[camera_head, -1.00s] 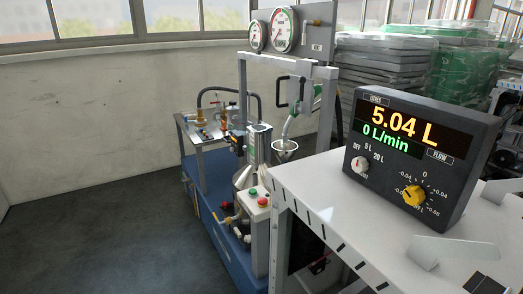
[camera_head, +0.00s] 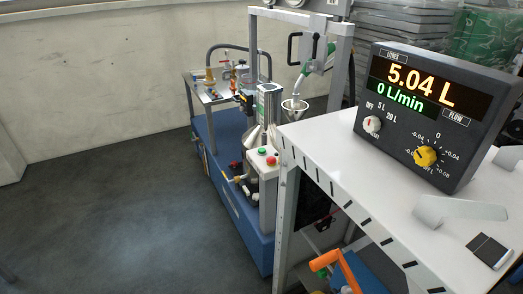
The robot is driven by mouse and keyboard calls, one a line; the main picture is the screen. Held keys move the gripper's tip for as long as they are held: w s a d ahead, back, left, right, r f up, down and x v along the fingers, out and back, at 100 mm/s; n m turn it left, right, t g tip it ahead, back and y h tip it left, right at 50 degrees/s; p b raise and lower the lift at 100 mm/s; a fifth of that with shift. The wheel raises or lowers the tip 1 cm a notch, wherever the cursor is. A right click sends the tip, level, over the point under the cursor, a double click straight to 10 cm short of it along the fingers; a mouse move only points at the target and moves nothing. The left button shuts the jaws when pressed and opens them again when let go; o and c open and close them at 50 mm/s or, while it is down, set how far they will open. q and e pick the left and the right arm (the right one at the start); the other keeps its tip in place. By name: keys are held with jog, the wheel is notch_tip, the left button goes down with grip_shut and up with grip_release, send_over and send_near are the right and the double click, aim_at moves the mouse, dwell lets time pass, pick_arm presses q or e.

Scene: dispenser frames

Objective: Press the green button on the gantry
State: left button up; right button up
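The green button (camera_head: 262,151) sits on top of a small pale control box (camera_head: 265,171), with a red button (camera_head: 271,161) just in front of it. Neither of my grippers shows in this view.
A white table (camera_head: 330,150) with a black meter (camera_head: 425,115) reading 5.04 L and 0 L/min stands at the right. An orange bent part (camera_head: 340,265) shows low beneath the table. The blue base (camera_head: 235,200) borders open dark floor (camera_head: 120,215) at left.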

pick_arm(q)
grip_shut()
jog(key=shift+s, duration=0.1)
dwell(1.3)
